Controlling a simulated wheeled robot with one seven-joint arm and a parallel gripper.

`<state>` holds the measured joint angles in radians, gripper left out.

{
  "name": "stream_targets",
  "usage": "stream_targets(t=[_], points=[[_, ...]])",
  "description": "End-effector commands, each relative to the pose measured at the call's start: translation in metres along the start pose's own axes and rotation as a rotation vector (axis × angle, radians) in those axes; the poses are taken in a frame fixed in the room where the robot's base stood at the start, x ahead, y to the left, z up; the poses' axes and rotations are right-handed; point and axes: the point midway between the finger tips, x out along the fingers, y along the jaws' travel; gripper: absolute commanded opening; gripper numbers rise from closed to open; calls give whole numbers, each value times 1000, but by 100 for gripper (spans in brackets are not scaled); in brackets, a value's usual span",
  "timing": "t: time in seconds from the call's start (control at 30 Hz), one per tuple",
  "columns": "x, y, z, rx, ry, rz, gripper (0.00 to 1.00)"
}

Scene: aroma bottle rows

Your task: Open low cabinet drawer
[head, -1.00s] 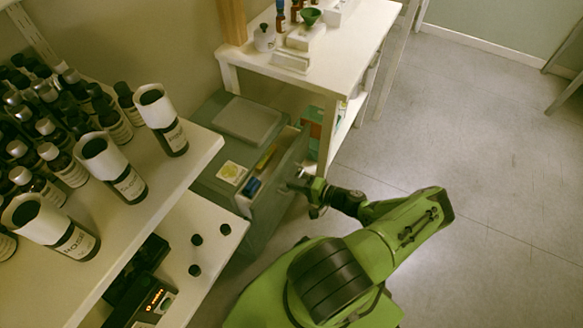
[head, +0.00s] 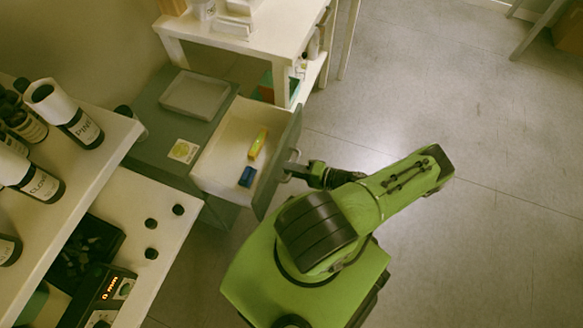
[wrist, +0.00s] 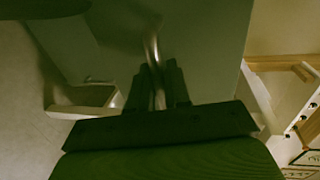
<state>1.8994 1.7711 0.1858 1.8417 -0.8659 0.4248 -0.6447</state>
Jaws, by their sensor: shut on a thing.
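The low grey-green cabinet (head: 150,148) stands beside the white table. Its drawer (head: 222,165) is pulled well out, and its pale inside shows a yellow item (head: 257,143) and a blue item (head: 247,177). My gripper (head: 292,170) is at the outer side of the drawer front (head: 279,162). In the wrist view my gripper (wrist: 158,95) is shut on the metal bar handle (wrist: 152,50), which runs between its fingers. The grey-green drawer front (wrist: 205,45) fills the view behind it.
A white table (head: 250,40) stands close behind the drawer. A shelf with dark bottles (head: 75,125) and a lower white surface (head: 165,225) with a device (head: 105,295) are at left. Open floor (head: 450,100) lies to the right.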

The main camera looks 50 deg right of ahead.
Motion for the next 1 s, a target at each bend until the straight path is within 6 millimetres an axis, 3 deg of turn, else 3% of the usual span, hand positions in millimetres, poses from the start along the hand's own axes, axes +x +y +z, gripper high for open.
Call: stream_targets(t=[0.2,0.23,0.3,0.77,0.87,1.0], points=[[0,0,-1,-1,2,2,0],[0,0,-1,-1,2,2,19],[0,0,-1,-1,1,2,29],[-3,0,-1,-1,1,2,29],[-19,0,-1,-1,5,4,29],[-58,0,-2,-2,7,6,29]])
